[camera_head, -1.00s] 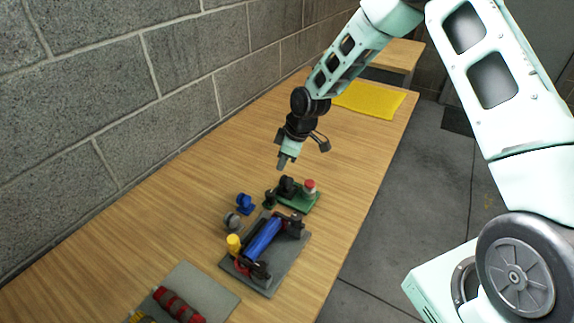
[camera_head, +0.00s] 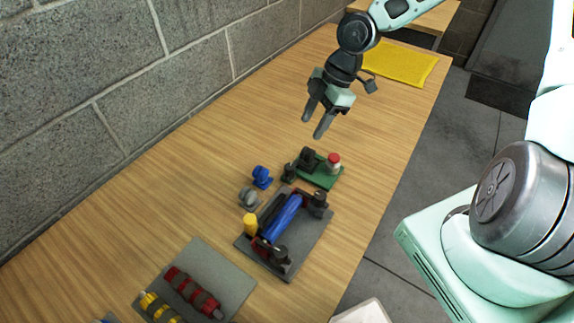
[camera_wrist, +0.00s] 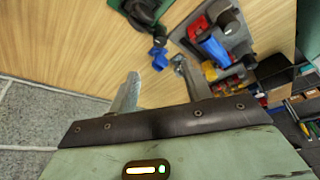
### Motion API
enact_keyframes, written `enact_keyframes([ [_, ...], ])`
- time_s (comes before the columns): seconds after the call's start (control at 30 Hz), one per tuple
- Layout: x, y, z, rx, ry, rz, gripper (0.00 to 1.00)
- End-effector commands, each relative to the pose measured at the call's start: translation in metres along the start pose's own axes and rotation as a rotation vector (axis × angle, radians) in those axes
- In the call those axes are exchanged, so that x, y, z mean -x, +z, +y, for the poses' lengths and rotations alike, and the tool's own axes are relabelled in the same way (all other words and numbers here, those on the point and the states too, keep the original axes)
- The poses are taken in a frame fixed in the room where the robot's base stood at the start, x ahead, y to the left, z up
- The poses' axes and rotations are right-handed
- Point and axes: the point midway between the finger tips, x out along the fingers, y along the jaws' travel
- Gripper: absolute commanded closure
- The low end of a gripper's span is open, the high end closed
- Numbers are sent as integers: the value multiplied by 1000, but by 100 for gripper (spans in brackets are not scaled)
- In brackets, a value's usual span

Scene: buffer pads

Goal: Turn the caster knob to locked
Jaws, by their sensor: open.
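No part is marked as the caster knob, and I cannot tell which one it is. My gripper (camera_head: 313,128) is open and empty, above the table beyond the green base, touching nothing. In the wrist view its two fingers (camera_wrist: 155,73) stand apart, with the blue piece (camera_wrist: 159,58) showing between them.
A blue cylinder (camera_head: 282,218) with black end supports lies on the grey plate. Another grey plate (camera_head: 229,266) nearer me carries red and yellow rollers. A yellow mat (camera_head: 400,65) lies at the far end. A block wall (camera_head: 70,120) borders the table's left; the middle left is bare.

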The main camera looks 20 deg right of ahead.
Motion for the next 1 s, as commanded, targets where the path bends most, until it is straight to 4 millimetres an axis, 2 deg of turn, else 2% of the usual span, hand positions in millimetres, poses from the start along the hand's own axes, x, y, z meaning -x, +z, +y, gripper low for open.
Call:
enact_keyframes([
  [0.6, -127, -1, -1, 2, -3, 0, 51],
  [0.8, -151, 0, 0, 0, -1, 0, 51],
  [1.0, -158, 0, 0, -1, 0, 1, 51],
])
